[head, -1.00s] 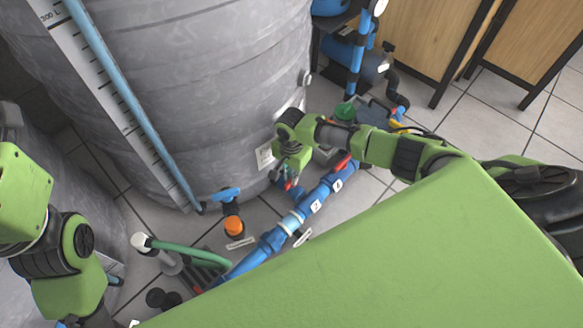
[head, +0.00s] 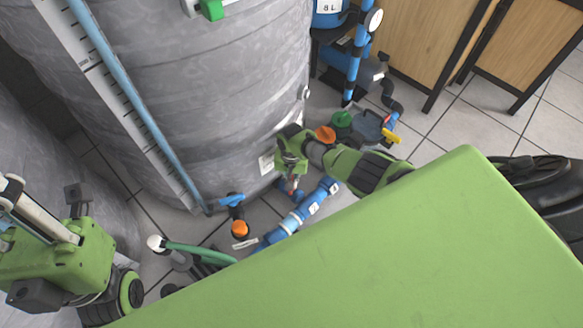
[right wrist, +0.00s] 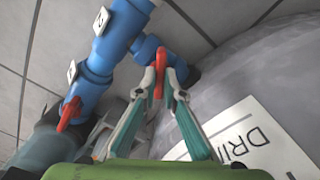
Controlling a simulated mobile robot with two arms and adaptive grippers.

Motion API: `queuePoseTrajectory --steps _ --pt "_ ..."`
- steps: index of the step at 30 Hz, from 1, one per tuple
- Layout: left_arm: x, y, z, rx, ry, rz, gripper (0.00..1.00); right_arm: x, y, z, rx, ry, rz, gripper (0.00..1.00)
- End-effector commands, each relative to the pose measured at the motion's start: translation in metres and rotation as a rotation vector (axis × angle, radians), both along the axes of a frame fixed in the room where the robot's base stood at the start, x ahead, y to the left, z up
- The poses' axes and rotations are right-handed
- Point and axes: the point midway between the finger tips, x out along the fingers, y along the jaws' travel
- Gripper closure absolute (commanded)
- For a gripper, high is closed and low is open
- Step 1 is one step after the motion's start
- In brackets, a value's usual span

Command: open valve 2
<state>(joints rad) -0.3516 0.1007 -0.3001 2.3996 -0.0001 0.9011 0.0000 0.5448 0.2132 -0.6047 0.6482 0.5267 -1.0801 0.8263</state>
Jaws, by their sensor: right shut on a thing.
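A red valve handle (right wrist: 159,72) on the blue pipework is between the fingertips of my right gripper (right wrist: 160,84), which is shut on it. In the head view my right gripper (head: 293,183) is low beside the large grey tank, over the blue pipe (head: 300,214). A second red handle (right wrist: 70,113) on the blue pipe stands free to the left in the right wrist view. The numbers on the pipe's white labels are too small to read surely. My left gripper (head: 38,213) is at the lower left, away from the pipes; its finger opening is unclear.
The grey tank (head: 200,90) closely borders the pipework. A white label (right wrist: 250,140) is on its wall in the wrist view. An orange cap (head: 240,229), a green hose (head: 203,251) and a blue valve (head: 230,199) are nearby. Tiled floor is clear at right (head: 470,115).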

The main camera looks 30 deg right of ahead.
Motion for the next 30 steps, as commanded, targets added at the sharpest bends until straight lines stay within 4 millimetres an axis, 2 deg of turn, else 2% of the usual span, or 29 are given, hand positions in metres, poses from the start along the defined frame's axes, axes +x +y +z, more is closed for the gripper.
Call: queuePoseTrajectory --steps 18,30 --pt "0.0002 -0.0003 0.0053 0.0 0.001 -0.001 0.74 -0.0019 0.0014 -0.0008 0.005 0.004 0.584 1.0" --pt "0.0003 -0.0002 0.0057 0.0 0.001 -0.001 0.74 -0.0016 0.0012 -0.0009 0.004 0.003 0.877 1.0"
